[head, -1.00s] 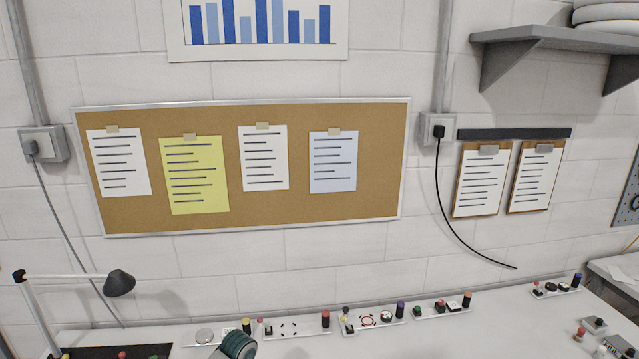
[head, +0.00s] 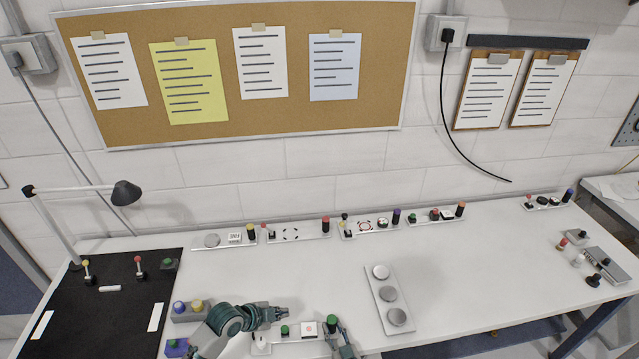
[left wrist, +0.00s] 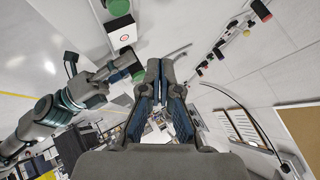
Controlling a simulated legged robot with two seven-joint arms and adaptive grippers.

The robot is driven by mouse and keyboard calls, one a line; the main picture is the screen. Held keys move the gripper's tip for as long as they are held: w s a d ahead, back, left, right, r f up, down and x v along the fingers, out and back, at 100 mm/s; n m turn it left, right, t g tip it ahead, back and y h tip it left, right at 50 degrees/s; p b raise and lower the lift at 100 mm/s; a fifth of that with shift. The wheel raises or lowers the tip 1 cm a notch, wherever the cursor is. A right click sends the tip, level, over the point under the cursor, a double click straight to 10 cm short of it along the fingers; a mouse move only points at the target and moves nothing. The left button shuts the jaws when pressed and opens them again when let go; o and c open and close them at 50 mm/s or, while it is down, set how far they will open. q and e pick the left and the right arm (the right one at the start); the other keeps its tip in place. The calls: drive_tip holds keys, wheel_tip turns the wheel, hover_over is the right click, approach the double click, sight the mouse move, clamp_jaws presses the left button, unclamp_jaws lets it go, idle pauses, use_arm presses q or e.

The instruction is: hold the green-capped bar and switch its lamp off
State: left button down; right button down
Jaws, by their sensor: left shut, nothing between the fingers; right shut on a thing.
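The green-capped bar (head: 297,338) lies near the table's front edge. It carries a small white lever piece (head: 262,342), a green button (head: 284,330), a white square piece with a red mark (head: 309,328) and the green cap (head: 332,320) at its right end. I cannot tell whether a lamp is lit.
A grey plate with round discs (head: 387,300) lies right of the bar. Several similar bars (head: 298,231) line the wall. A black mat (head: 110,300) and a block with purple and yellow knobs (head: 190,312) are at left.

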sight(283, 331)
use_arm(q)
wheel_tip(283, 331, down, 7)
drive_tip(key=shift+f, duration=0.1)
use_arm(e)
drive_tip(key=shift+f, duration=0.1)
use_arm(q)
drive_tip(key=shift+f, duration=0.25)
idle(1.3)
drive_tip(key=shift+s+f, duration=0.1)
drive_tip(key=shift+f, duration=0.25)
drive_tip(key=shift+s+r, duration=0.1)
drive_tip(key=shift+r, duration=3.35)
